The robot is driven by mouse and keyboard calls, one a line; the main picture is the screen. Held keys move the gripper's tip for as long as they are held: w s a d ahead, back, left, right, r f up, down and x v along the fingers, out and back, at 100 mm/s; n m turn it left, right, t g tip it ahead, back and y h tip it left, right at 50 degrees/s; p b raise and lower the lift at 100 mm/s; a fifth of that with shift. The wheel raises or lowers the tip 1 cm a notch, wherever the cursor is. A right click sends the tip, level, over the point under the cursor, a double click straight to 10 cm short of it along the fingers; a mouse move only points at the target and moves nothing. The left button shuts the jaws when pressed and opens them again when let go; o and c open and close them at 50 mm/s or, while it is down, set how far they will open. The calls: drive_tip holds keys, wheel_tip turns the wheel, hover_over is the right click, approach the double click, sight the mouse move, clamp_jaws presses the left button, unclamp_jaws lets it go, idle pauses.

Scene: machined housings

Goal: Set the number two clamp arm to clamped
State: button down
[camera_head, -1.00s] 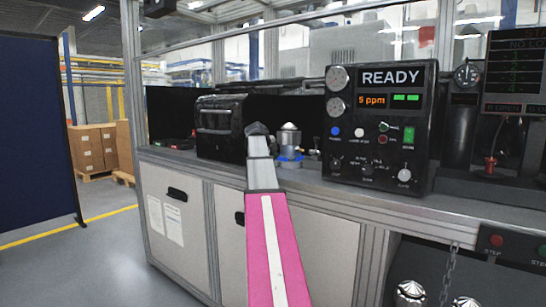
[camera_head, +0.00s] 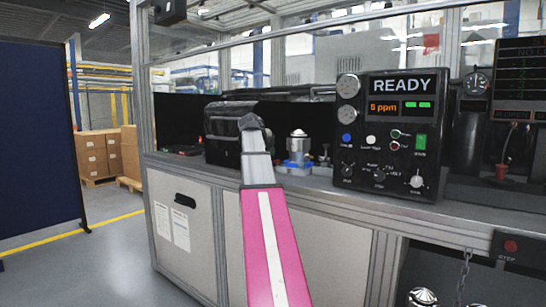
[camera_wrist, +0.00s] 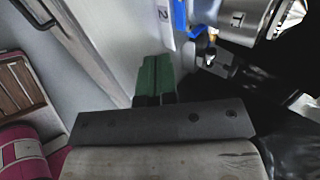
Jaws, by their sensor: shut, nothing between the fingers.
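My gripper (camera_wrist: 155,80) shows in the wrist view with its two green fingers together and nothing between them. A white tag marked 2 (camera_wrist: 164,14) is just above the fingertips, apart from them. A blue fixture part (camera_wrist: 180,20) and a shiny metal housing (camera_wrist: 246,14) are at the upper right. A dark metal piece (camera_wrist: 218,64) below the housing may be the clamp arm; its position cannot be told. In the head view the housing (camera_head: 297,143) stands on a blue base (camera_head: 296,164), right of my arm's end; my fingers are hidden there.
A black box (camera_head: 222,134) stands on the bench left of the housing. A control panel reading READY (camera_head: 388,135) stands to the right, with small fittings (camera_head: 323,157) between. The bench's front edge and cabinet doors (camera_head: 325,240) lie below.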

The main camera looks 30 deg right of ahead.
drive_tip(key=shift+a+r, duration=0.1)
idle(0.3)
drive_tip(key=s+d+r+m+t+y, duration=0.1)
drive_tip(key=s+d+r+t+y, duration=0.1)
drive_tip(key=d+r+t+y, duration=0.3)
drive_tip(key=d+y, duration=0.4)
drive_tip(key=y, duration=0.2)
drive_tip(key=shift+s+d+y, duration=0.15)
drive_tip(key=shift+y, duration=0.15)
drive_tip(key=x, duration=1)
drive_tip(key=shift+w+r, duration=0.1)
drive_tip(key=shift+w, duration=0.15)
idle(0.4)
